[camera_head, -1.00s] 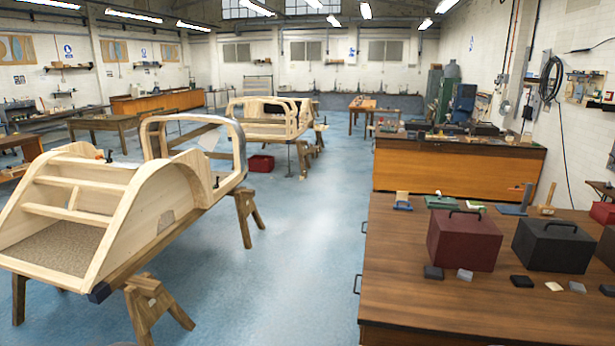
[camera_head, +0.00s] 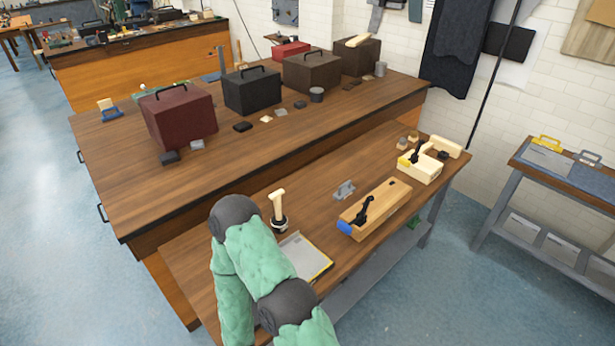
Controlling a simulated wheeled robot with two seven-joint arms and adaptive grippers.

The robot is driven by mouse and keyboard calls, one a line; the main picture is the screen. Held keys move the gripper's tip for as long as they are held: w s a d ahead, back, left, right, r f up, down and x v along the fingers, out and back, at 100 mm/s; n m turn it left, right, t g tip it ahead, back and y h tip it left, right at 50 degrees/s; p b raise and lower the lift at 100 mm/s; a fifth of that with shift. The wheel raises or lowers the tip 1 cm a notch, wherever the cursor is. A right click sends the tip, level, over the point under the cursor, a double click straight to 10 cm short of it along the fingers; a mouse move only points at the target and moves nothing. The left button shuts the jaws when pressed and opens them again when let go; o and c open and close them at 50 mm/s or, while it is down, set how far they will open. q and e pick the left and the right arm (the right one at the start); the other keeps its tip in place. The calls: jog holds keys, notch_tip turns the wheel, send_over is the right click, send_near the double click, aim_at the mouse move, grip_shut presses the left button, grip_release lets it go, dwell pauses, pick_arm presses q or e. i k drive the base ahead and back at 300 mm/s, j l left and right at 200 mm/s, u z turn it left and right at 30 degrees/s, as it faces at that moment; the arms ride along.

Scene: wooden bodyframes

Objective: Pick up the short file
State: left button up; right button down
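I cannot make out the short file for certain. On the narrow lower bench (camera_head: 330,165) lie a wooden block (camera_head: 385,205) with a black clamp and blue end, and a small grey metal part (camera_head: 344,190). A pale-handled tool (camera_head: 278,205) stands on a dark round base. A flat grey piece with a yellow edge (camera_head: 313,257) lies partly behind one of my arms, which is sleeved in green with dark joints. That arm rises from the bottom over the bench's near-left part. I cannot tell which arm it is; neither gripper shows.
A higher bench (camera_head: 115,165) behind bears a dark red case (camera_head: 180,117), a black case (camera_head: 251,90) and brown cases (camera_head: 312,72). A pale box with a black handle (camera_head: 420,168) sits farther right. A side table (camera_head: 565,185) stands right. Blue floor (camera_head: 430,295) is clear between.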

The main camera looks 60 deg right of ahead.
aim_at(346, 190)
jog(key=z, duration=2.2)
jog(key=l, duration=0.1)
jog(key=i, duration=0.05)
